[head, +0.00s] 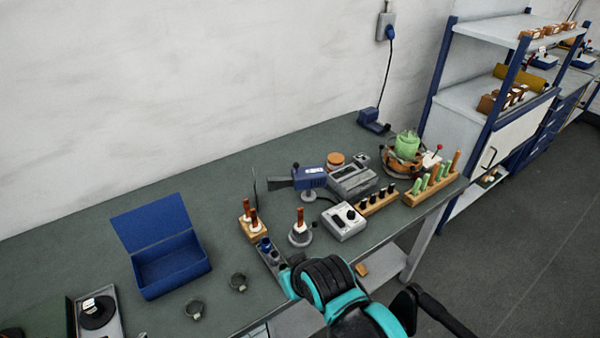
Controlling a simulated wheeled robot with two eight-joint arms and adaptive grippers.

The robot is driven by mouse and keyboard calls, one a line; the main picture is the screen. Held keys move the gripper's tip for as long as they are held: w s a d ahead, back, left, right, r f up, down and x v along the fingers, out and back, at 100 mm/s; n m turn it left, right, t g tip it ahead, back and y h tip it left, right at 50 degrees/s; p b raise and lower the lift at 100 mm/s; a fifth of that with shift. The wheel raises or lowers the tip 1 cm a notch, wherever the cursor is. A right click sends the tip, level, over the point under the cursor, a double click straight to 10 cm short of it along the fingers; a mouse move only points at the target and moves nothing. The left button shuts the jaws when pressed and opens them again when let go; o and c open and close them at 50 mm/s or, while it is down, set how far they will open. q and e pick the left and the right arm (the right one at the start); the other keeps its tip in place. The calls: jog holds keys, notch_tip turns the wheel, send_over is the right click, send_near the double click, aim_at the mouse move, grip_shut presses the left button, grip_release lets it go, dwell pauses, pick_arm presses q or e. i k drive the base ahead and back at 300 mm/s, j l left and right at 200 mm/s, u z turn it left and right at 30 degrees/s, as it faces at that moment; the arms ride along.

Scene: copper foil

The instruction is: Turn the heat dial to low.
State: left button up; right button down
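A small pale grey control box (344,222) stands near the front edge of the bench. It has a round black dial (351,214) on its top face; the setting marks are too small to read. A teal and black arm of mine rises from the bottom of the head view, in front of the box and apart from it in the picture. A dark part at its right may belong to my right gripper, but no fingertips can be made out. My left gripper is not in view.
A blue open box (172,272) and two dark rings stand on the bench (100,240) to the left. A blue-headed device (311,178), a grey unit (352,181), wooden racks (377,203) and a green vessel (406,146) crowd around the control box. A cone-shaped stand (300,237) is close at its left.

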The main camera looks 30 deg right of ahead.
aim_at(351, 215)
jog(key=z, duration=1.4)
jog(key=i+l, duration=0.7)
jog(key=u, duration=0.05)
